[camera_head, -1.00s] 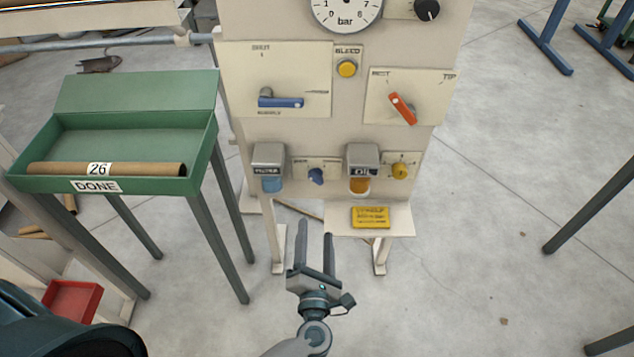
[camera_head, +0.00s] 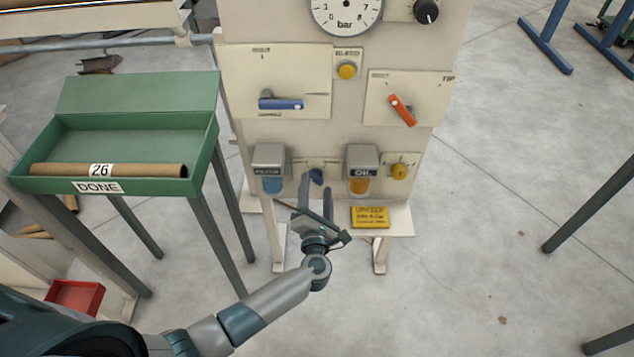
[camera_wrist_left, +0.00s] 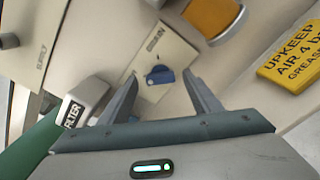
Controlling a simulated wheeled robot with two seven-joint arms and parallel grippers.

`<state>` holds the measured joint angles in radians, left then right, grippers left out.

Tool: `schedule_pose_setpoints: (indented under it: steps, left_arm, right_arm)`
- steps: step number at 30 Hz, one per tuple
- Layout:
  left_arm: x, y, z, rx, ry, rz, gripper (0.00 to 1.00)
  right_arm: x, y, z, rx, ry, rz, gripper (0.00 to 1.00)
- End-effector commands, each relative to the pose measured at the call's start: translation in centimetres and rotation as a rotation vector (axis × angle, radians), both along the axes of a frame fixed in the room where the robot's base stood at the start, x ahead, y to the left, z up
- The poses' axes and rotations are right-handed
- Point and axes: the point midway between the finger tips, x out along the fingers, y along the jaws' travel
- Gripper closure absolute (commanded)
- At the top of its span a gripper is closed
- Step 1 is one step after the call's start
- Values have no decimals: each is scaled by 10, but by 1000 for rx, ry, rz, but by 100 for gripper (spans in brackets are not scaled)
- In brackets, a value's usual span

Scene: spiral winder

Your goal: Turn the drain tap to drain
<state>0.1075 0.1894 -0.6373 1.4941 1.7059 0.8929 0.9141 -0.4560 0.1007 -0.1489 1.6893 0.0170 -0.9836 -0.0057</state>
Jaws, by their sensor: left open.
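The drain tap is a small blue knob (camera_head: 316,176) on a cream plate (camera_wrist_left: 176,50), low on the panel between the filter bowl and the oil bowl. In the left wrist view the blue knob (camera_wrist_left: 159,75) lies ahead of and between the two fingers, with its plate tilted in the picture. My left gripper (camera_head: 317,190) is open and empty, its fingertips just below and in front of the knob. I see no contact, and the fingers partly cover the plate in the head view. My right gripper is not in view.
The filter bowl (camera_head: 271,170) stands left of the tap and the oil bowl (camera_head: 361,168) right of it. A yellow knob (camera_head: 399,172) is further right. A yellow upkeep sign (camera_head: 370,217) lies below. The green DONE tray (camera_head: 200,160) stands at left.

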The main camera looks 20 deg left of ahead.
Motion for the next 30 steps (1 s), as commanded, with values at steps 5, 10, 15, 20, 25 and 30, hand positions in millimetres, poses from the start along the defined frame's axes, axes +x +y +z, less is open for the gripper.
schedule_pose_setpoints:
  steps: [5,10,15,20,25,30]
  left_arm:
    - [18,5,0,1,0,-1,42]
    - [24,6,0,0,0,-1,42]
    - [24,6,0,0,1,-1,42]
    - [24,6,0,0,1,-1,57]
    - [24,6,0,0,1,-1,84]
    - [24,6,0,5,2,-1,83]
  right_arm:
    - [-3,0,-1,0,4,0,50]
    - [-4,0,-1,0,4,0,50]
    - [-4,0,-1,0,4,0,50]
    - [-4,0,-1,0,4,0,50]
    - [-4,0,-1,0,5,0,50]
    - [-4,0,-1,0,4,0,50]
